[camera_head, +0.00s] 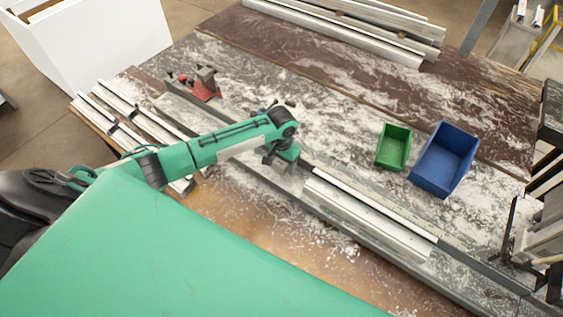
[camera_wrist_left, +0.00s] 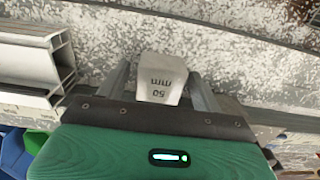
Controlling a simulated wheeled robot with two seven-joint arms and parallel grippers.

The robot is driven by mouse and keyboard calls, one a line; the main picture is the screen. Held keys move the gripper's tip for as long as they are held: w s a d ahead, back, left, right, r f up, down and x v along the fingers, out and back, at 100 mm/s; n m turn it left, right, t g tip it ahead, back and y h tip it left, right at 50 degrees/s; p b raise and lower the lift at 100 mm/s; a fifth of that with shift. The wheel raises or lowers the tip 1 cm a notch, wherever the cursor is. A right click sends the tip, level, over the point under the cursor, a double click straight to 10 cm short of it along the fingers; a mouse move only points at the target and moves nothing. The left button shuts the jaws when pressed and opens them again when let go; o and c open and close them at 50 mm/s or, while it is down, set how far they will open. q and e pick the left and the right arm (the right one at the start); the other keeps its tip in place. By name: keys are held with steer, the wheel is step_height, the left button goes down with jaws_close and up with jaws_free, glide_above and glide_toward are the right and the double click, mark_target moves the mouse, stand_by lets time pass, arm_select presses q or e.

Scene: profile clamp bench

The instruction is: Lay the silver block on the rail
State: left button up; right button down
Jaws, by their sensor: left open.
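The silver block (camera_wrist_left: 162,78), a light piece marked "50 mm", shows in the left wrist view between the two fingers of my left gripper (camera_wrist_left: 160,92). The fingers are open, one on each side of it. I cannot tell whether the block touches a finger or what it rests on. In the head view my left gripper (camera_head: 280,161) reaches down over the long grey rail (camera_head: 330,225), which runs diagonally across the bench. The block is hidden there by the gripper. My right gripper is not in view.
A silver profile (camera_head: 365,212) lies along the rail just right of my left gripper; its open end (camera_wrist_left: 62,58) shows in the wrist view. A red clamp (camera_head: 203,84) stands up-left. A green bin (camera_head: 394,147) and a blue bin (camera_head: 443,158) stand right. Pale shavings cover the bench.

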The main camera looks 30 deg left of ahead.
mark_target(281, 162)
arm_select(q)
step_height(281, 162, up, 12)
steer(key=b, duration=0.3)
stand_by(0.6)
